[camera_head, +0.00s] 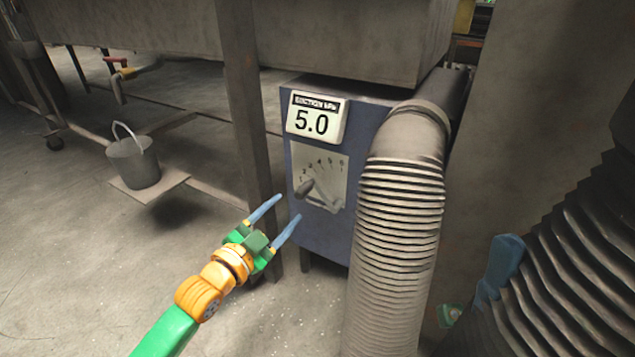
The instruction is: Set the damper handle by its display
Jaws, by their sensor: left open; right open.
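A blue box (310,228) stands below the large grey duct. A white display (316,121) on its upper front reads 5.0 under a "SUCTION kPa" label. Below it is a pale dial plate (337,172) with an arc of small numbers. The grey damper handle (306,187) sits on the plate's left part. My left gripper (289,207) reaches in from the lower left, open and empty. Its blue fingers are apart and point toward the handle; I see no contact. My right gripper (503,263) shows only partly, as blue and green pieces behind the dark ribbed hose at right.
A ribbed grey hose (395,250) runs down close beside the dial on the right. A dark metal post (245,100) stands left of the box. A dark ribbed hose (585,260) fills the lower right. A bucket (133,160) stands at left; the floor near it is mostly open.

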